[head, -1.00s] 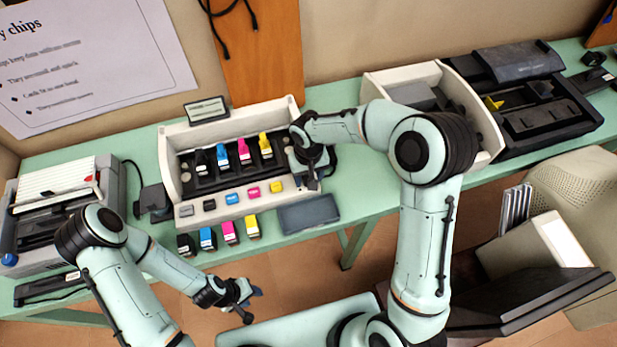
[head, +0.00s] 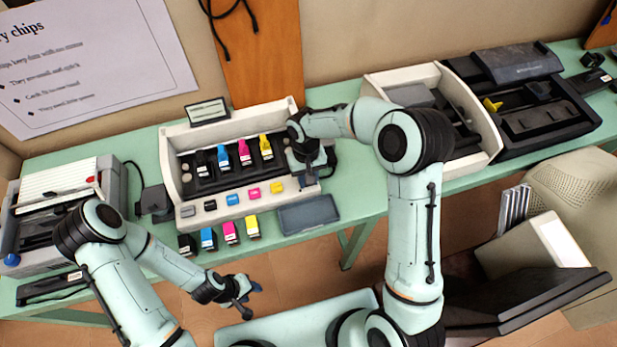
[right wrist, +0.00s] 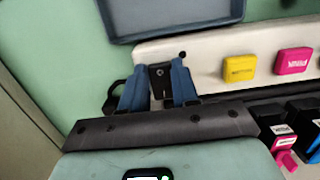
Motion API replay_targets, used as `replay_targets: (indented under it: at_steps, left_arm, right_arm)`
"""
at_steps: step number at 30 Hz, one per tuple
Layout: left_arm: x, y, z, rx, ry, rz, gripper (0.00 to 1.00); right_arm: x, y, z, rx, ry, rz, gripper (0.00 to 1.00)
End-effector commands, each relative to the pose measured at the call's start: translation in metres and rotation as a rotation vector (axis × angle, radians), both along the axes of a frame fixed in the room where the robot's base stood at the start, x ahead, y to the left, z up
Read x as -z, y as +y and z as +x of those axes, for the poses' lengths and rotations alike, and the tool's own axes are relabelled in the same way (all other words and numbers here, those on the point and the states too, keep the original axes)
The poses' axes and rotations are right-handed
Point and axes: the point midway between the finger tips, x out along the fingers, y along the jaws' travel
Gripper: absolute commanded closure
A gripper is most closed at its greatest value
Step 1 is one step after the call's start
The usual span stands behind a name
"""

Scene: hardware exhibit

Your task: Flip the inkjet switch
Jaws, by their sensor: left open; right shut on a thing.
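The inkjet printer (head: 172,165) is the open white unit on the table in the head view, with colour cartridges in its dark carriage. My right gripper (head: 304,182) is at the right end of its front panel and hides that corner. In the right wrist view, the blue fingers of my right gripper (right wrist: 160,88) stand on both sides of a small black switch (right wrist: 160,77) with a pale mark, at the end of the white panel (right wrist: 205,62). They are shut on it. My left gripper (head: 240,298) is open and empty, in front of the table.
Loose cartridges (head: 230,233) stand before the printer, beside a grey-blue tray (head: 308,215). Coloured buttons (head: 232,199) line the panel. Other machines stand at the left (head: 65,190) and right (head: 468,105). A dark cable runs beside the printer's left side.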

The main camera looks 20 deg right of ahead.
Motion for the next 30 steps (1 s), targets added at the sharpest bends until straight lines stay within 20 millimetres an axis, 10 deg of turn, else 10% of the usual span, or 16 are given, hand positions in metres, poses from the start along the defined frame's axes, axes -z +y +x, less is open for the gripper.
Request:
replay_targets:
  at_steps: [21, 22, 24, 30]
  left_arm:
    - [-0.0051, 0.0, 0.007, 0.0, -0.008, -0.001, 0.57]
    - [-0.0051, 0.0, 0.0071, 0.0, -0.008, -0.001, 0.57]
    - [-0.0051, 0.0, 0.007, 0.0, -0.008, -0.001, 0.57]
    - [-0.0051, 0.0, 0.0071, 0.0, -0.009, 0.0, 0.57]
  right_arm:
    - [-0.0038, 0.0, 0.0071, 0.0, 0.267, -0.008, 1.0]
    - [-0.0038, 0.0001, 0.0071, 0.0, 0.267, -0.008, 0.67]
    - [-0.0037, 0.0001, 0.007, 0.0, 0.267, -0.008, 0.45]
    - [-0.0036, 0.0002, 0.0068, 0.0, 0.267, -0.008, 0.45]
